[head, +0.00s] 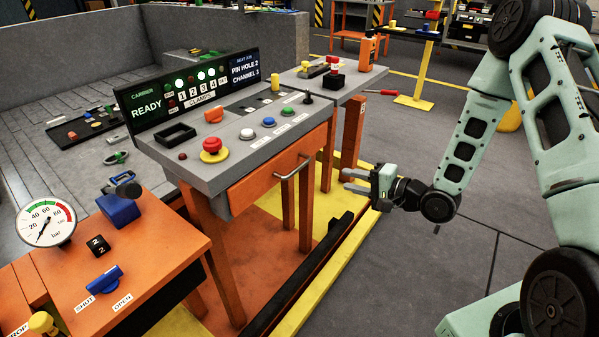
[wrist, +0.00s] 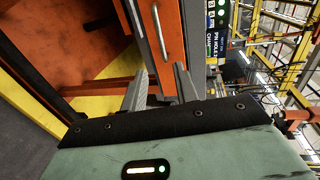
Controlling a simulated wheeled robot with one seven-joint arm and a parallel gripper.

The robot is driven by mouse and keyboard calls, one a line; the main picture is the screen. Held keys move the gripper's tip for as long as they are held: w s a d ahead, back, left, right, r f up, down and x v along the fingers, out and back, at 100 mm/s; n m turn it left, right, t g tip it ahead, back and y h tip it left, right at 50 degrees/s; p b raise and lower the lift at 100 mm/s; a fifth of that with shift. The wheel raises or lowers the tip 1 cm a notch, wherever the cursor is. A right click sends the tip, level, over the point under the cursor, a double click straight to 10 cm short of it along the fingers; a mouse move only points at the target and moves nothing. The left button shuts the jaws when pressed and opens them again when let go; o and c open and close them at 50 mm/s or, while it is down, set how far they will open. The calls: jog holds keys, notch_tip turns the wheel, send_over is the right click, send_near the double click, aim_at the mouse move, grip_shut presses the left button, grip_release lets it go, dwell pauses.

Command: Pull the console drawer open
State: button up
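The console (head: 215,165) is a grey slanted-top desk on orange legs. Its orange drawer front (head: 255,188) sits below the grey top and looks shut. A silver bar handle (head: 291,168) is fixed to that front. My gripper (head: 348,180) is to the right of the handle, apart from it, with its fingers pointing left toward the drawer. In the wrist view my gripper (wrist: 160,85) is open and empty, its two fingers spread. The handle (wrist: 160,35) shows ahead, between the finger lines, on the orange drawer front (wrist: 173,45).
The console top carries a red button (head: 212,145), several coloured knobs and a display panel (head: 190,92). An orange bench with a gauge (head: 46,222) stands at lower left. A dark rail (head: 305,270) and yellow floor strip run before the console. Grey floor (head: 390,270) is clear.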

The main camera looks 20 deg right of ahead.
aim_at(301, 168)
jog(key=x, duration=1.7)
jog(key=shift+w, duration=0.1)
grip_shut()
